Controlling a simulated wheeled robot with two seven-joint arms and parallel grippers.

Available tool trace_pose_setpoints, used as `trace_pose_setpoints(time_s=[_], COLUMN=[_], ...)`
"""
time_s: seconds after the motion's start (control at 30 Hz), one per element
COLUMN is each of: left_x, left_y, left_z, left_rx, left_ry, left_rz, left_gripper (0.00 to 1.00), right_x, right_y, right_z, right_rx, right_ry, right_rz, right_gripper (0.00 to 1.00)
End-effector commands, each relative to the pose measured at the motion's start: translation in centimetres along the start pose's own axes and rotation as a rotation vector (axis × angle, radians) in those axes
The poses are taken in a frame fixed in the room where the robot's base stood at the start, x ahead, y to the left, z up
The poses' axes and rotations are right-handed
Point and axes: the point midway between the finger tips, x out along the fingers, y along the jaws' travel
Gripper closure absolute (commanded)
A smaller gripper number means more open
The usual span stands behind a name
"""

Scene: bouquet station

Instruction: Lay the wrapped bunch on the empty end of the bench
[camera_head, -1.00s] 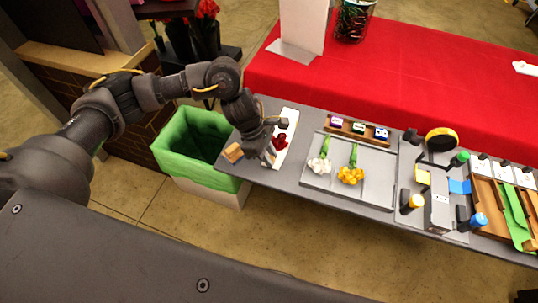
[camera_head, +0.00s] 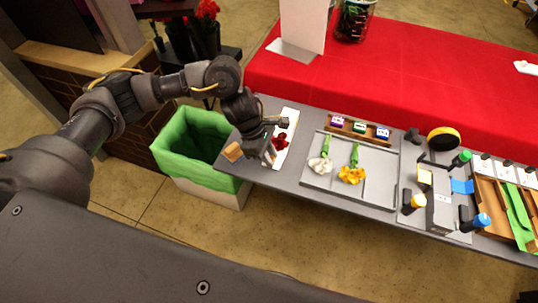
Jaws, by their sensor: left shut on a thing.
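My left gripper (camera_head: 266,146) is low over the left end of the grey bench (camera_head: 262,180), shut on the wrapped bunch. Red blooms (camera_head: 281,141) show just right of the gripper, in front of a white sheet (camera_head: 291,128). A brown piece (camera_head: 233,152), which looks like the paper-wrapped end, shows left of the gripper near the bench's left edge. The middle of the bunch is hidden by the gripper, and I cannot tell whether it touches the bench. My right gripper is not in view.
A green-lined bin (camera_head: 190,145) stands by the bench's left end. A tray (camera_head: 330,183) holds white flowers (camera_head: 320,165) and yellow flowers (camera_head: 351,175), with small boxes (camera_head: 359,128) behind. Tools crowd the right. A red-covered table (camera_head: 400,95) runs behind.

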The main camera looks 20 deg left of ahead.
Motion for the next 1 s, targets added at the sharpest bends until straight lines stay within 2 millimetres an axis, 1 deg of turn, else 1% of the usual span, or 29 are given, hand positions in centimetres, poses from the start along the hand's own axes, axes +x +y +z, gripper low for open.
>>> trace_pose_setpoints(time_s=[0.43,0.47,0.63,0.8,0.93,1.0], left_x=[0.03,0.03,0.04,0.05,0.08,0.08], left_y=[0.02,0.02,0.01,0.01,-0.02,-0.01], left_z=[-0.02,-0.02,-0.02,-0.03,-0.05,-0.05], left_rx=[0.0,0.0,0.0,0.0,0.0,0.0], left_ry=[0.0,0.0,0.0,0.0,0.001,0.0], left_rz=[0.0,0.0,0.0,0.0,-0.001,-0.001], left_gripper=[1.0,0.77,0.55,0.54,0.37,0.36], right_x=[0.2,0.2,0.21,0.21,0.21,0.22], right_y=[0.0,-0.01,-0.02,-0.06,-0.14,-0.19], right_z=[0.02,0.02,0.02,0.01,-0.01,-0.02], right_rx=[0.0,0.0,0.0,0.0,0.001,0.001], right_ry=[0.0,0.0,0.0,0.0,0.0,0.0], right_rz=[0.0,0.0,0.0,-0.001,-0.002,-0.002], right_gripper=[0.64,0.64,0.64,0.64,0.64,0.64])
